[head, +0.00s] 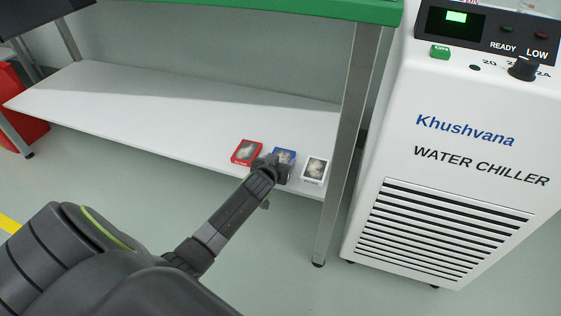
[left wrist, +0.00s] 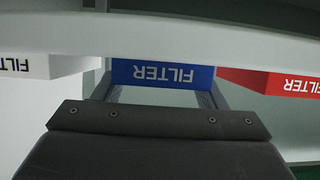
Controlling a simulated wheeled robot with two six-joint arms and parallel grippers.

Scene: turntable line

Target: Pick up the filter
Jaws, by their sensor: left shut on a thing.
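Three boxes stand side by side near the front edge of the low white shelf: a red filter box (head: 247,151), a blue filter box (head: 285,155) and a white filter box (head: 315,169). My left gripper (head: 273,169) is shut on the blue box and partly hides it in the head view. In the left wrist view the blue box (left wrist: 160,73) sits between my fingers, its FILTER label upside down. The white box (left wrist: 35,66) is to its left and the red box (left wrist: 265,80) to its right there. My right gripper is not in view.
The white shelf (head: 160,110) is bare to the left of the boxes. A grey table leg (head: 345,130) stands just right of them, under a green tabletop (head: 290,8). A white water chiller (head: 450,150) stands further right.

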